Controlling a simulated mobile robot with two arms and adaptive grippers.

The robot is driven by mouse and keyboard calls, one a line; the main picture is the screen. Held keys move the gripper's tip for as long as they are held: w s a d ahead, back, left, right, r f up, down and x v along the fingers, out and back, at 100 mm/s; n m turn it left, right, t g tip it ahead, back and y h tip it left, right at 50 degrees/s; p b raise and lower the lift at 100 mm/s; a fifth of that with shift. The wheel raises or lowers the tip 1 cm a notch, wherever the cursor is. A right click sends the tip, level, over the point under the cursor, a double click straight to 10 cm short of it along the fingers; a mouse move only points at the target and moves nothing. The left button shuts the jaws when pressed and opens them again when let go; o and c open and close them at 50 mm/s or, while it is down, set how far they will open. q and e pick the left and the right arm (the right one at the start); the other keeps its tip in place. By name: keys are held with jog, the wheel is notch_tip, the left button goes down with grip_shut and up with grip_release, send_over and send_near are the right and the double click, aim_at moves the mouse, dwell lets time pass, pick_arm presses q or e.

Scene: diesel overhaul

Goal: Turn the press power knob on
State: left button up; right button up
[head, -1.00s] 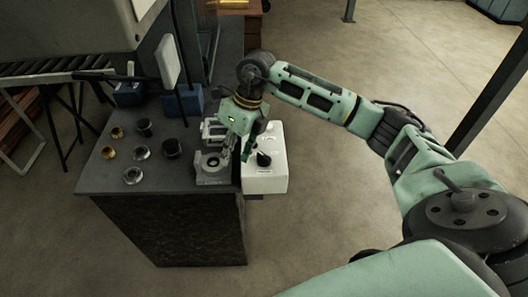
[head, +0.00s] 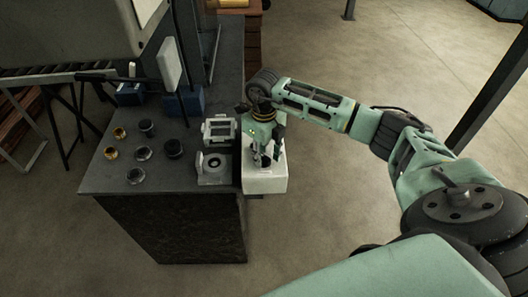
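The white press control box (head: 252,183) sits at the right edge of the dark bench. Its dark knob (head: 265,161) is on the top face and is partly covered by my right gripper (head: 267,157). The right gripper points down over the box, its fingers apart, one on either side of the knob. Whether they touch the knob is too small to tell. The knob's setting cannot be read. My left gripper is not in view.
The bench (head: 165,185) holds a grey fixture (head: 214,168) with a round hole and an upright grey frame (head: 219,130) left of the box. Several dark, silver and brass round parts stand further left. The floor to the right is clear.

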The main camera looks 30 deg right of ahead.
grip_shut()
dwell(0.6)
jog(key=m+b, duration=0.1)
jog(key=m, duration=0.2)
jog(key=m+b, duration=0.1)
jog(key=m, duration=0.3)
jog(key=shift+m, duration=0.3)
jog(key=m, duration=0.5)
jog(key=shift+m+b, duration=0.3)
jog(key=shift+b, duration=0.05)
jog(key=m, duration=0.4)
jog(key=shift+m, duration=0.3)
